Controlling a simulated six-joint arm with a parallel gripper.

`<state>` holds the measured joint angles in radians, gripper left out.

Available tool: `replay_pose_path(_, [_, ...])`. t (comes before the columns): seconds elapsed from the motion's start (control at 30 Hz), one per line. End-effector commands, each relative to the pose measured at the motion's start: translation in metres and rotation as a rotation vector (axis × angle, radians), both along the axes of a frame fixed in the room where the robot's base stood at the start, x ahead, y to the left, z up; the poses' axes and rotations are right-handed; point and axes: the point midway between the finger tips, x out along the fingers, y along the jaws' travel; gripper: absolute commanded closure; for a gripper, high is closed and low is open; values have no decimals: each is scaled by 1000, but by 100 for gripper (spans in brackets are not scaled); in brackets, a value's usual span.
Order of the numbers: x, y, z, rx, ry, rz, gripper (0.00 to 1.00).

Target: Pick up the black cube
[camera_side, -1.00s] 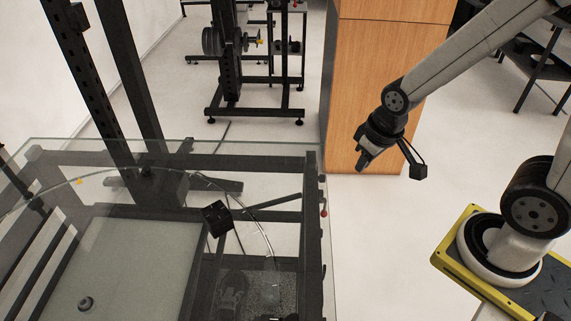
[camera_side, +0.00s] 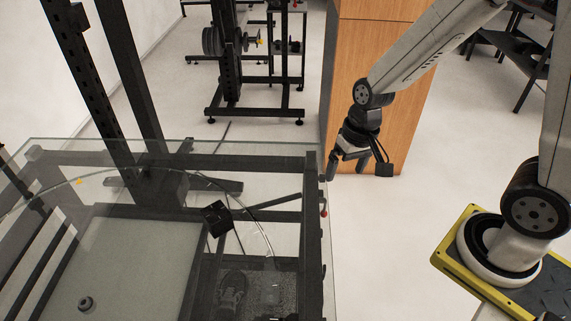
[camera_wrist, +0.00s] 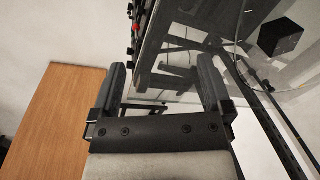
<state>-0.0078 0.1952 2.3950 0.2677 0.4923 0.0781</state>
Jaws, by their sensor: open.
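The black cube (camera_side: 216,218) sits on the clear round turntable, near the right part of its rim (camera_side: 262,231). In the wrist view the black cube (camera_wrist: 280,37) shows at the upper right, outside the space between the fingers. My gripper (camera_side: 346,167) is open and empty, to the right of the glass table and above its level, apart from the cube. In the wrist view both fingers of my gripper (camera_wrist: 163,75) are spread with nothing between them.
The glass table (camera_side: 100,148) has a dark frame, with a small red knob (camera_side: 324,213) at its right edge. A wooden cabinet (camera_side: 375,60) stands behind my gripper. Dark upright posts (camera_side: 135,75) rise at the table's back left. A small yellow marker (camera_side: 80,181) lies at the turntable's left.

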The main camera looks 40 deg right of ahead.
Motion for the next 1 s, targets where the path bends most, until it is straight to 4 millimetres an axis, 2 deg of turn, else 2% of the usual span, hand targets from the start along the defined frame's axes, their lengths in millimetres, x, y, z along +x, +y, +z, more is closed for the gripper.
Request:
replay_pose_path(0.47, [58,69,-46,358,348,-500,0])
replay_pose_path(0.8, [108,120,-78,644,588,-812,0])
replay_pose_path(1.0, [139,144,-95,820,718,-968,0])
